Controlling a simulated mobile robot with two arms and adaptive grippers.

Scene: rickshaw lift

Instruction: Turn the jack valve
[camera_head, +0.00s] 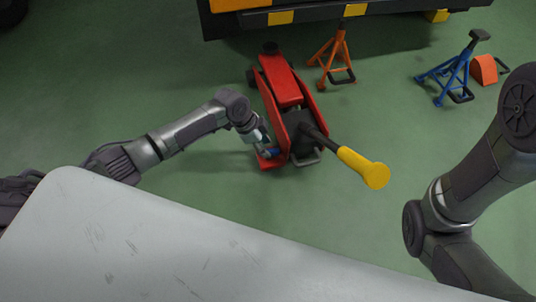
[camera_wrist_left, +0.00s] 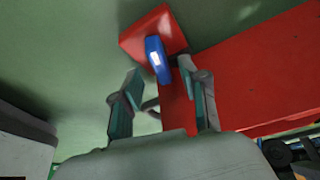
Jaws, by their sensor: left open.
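The red floor jack (camera_head: 286,95) stands on the green floor, with a black handle socket and a yellow-gripped handle (camera_head: 362,167) slanting to the right. The blue jack valve (camera_head: 272,153) sits at the jack's near left end. In the left wrist view the blue valve (camera_wrist_left: 157,59) stands in front of a red plate. My left gripper (camera_head: 262,146) is at the valve. In the wrist view its open fingers (camera_wrist_left: 160,73) point at the valve, one on each side of its line. I cannot tell whether they touch it. My right gripper is out of view.
An orange jack stand (camera_head: 338,57) and a blue jack stand (camera_head: 456,72) stand behind and to the right, beside an orange wedge (camera_head: 484,69). A dark vehicle edge (camera_head: 310,15) hangs over the back. A grey surface (camera_head: 180,255) fills the front left.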

